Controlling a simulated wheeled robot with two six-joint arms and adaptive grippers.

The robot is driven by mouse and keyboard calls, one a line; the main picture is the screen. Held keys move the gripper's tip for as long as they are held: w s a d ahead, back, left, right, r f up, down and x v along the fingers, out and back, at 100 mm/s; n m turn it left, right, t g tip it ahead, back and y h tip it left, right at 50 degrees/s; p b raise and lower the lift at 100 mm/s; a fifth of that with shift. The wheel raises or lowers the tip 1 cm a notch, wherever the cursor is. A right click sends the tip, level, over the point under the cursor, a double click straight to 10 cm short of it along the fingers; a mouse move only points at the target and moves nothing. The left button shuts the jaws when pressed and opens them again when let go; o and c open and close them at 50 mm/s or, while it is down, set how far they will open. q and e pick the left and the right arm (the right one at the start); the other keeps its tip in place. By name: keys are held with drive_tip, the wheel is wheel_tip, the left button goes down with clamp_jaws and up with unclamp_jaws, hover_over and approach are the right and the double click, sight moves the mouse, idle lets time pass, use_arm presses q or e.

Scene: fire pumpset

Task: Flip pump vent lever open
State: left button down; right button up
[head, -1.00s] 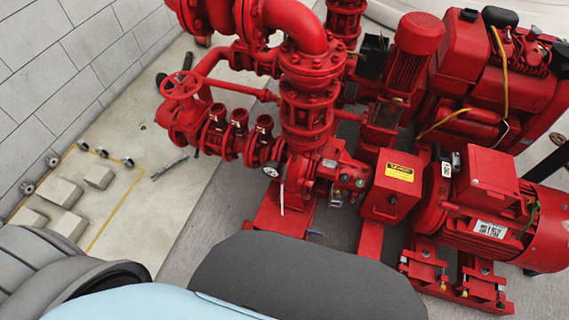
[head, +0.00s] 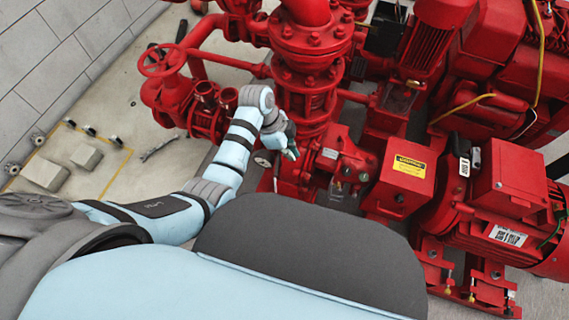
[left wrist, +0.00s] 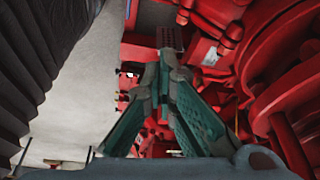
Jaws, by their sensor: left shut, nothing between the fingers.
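The red pump (head: 340,160) stands in the middle of the head view, with a small round gauge (head: 263,158) on its left side. A thin pale strip (head: 275,184) hangs below the gauge; I cannot tell whether it is the vent lever. My left gripper (head: 293,153) is at the pump's upper left, close beside the gauge, and partly covers the pipework behind it. In the left wrist view its green fingers (left wrist: 167,58) meet at the tips, shut and empty, with red pump parts beyond. I cannot make out a vent lever there. My right gripper is not in view.
A red handwheel (head: 162,60) and valves stand left of the pump. A vertical red pipe (head: 304,100) rises just behind my gripper. A red box with a yellow label (head: 408,165) and the motor (head: 510,195) are on the right. Floor at left holds blocks (head: 86,157).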

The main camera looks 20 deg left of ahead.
sight(277, 166)
use_arm(q)
drive_tip(key=s+b+x, duration=0.1)
drive_tip(key=b+x, duration=0.4)
drive_tip(key=x, duration=0.4)
drive_tip(key=a, duration=0.4)
drive_tip(key=shift+a, duration=0.1)
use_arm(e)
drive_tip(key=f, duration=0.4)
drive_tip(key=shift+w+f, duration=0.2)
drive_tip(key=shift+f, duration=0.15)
use_arm(q)
drive_tip(key=shift+p, duration=0.3)
